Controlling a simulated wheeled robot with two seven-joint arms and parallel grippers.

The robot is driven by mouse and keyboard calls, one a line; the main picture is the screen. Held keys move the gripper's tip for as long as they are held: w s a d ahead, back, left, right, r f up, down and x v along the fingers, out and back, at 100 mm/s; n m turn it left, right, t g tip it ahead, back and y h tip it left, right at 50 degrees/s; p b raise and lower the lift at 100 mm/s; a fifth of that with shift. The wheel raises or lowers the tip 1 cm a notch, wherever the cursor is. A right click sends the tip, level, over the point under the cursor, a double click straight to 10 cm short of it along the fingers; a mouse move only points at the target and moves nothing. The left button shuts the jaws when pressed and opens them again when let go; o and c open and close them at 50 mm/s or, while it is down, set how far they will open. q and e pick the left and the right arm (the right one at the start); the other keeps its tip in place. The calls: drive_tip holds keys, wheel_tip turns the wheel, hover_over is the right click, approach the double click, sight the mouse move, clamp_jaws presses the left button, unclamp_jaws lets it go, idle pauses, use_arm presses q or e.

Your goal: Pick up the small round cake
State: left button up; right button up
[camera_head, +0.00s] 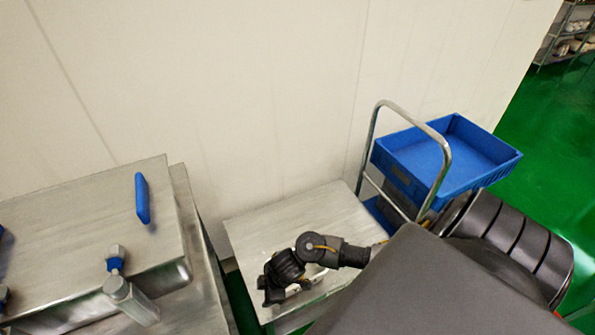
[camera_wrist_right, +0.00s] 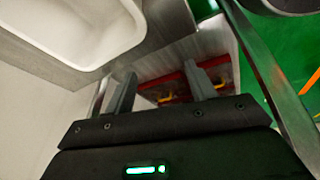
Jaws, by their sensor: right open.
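I cannot make out a small round cake in either view. My right gripper (camera_head: 279,282) is over the left part of a steel table (camera_head: 255,232) in the head view, with my dark arm hiding part of the tabletop. In the right wrist view its two fingers (camera_wrist_right: 160,78) stand apart with nothing held between them. A white, rounded tray or basin (camera_wrist_right: 75,28) fills the upper left of that view, beside the fingers. A bit of something white (camera_head: 318,274) shows next to the gripper in the head view, mostly hidden. My left gripper is not in view.
A trolley with a blue crate (camera_head: 447,150) and a curved metal handle (camera_head: 425,122) stands right of the table. A steel machine with a blue handle (camera_head: 142,198) is at the left. Blurred red and yellow items (camera_wrist_right: 165,92) show beyond the fingers in the wrist view.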

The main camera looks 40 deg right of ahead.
drive_tip(key=d+r+n+g+h, duration=0.1)
drive_tip(key=d+r+g+h, duration=0.15)
drive_tip(key=d, duration=1.25)
drive_tip(key=shift+g, duration=0.45)
drive_tip(key=f, duration=0.2)
drive_tip(key=f+b, duration=0.2)
drive_tip(key=f, duration=0.1)
drive_tip(key=shift+w+a+f, duration=0.2)
drive_tip(key=shift+w+f, duration=0.1)
drive_tip(key=shift+f, duration=0.5)
